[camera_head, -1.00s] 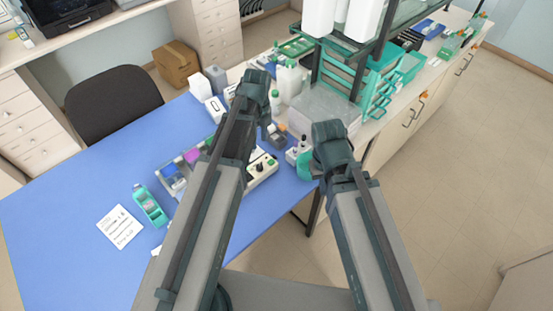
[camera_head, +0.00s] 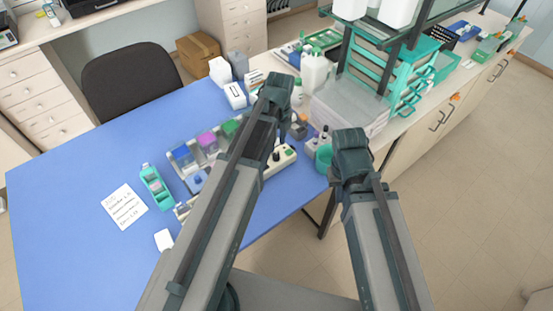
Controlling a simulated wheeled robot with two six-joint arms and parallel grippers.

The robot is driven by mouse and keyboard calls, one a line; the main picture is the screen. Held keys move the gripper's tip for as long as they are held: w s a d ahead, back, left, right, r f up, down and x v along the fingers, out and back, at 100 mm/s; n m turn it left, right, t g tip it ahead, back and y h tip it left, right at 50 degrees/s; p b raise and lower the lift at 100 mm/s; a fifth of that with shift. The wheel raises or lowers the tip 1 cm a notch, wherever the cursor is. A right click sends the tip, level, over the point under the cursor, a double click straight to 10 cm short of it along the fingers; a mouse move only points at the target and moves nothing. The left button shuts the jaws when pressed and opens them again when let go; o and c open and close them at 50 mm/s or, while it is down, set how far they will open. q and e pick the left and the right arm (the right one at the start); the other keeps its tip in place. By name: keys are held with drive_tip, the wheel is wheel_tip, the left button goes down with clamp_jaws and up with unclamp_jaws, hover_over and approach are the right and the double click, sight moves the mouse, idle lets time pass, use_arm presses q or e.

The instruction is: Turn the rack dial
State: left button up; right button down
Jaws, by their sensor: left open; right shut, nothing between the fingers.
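The staining rack (camera_head: 178,176) stands on the blue mat, with blue, purple and green jars in it. Its pale control panel (camera_head: 287,160) runs to the right, with a black dial (camera_head: 276,157) and a green knob (camera_head: 289,153). My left arm crosses in front of the rack and hides its middle. My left gripper (camera_head: 285,121) is open beyond the panel, mostly hidden behind its wrist. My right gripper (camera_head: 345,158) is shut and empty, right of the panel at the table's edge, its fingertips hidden. Contact with the dial cannot be seen.
A teal cup (camera_head: 323,158) and a small white device (camera_head: 318,142) stand between the panel and my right wrist. White bottles (camera_head: 315,72) and a teal shelf rack (camera_head: 385,68) are behind. A teal holder (camera_head: 155,187) and note card (camera_head: 124,207) lie left. The mat's left side is clear.

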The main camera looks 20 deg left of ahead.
sight(276, 155)
use_arm(q)
wheel_tip(276, 155, down, 6)
drive_tip(key=b, duration=0.4)
drive_tip(key=shift+s+r, duration=0.1)
drive_tip(key=shift+r, duration=0.05)
clamp_jaws()
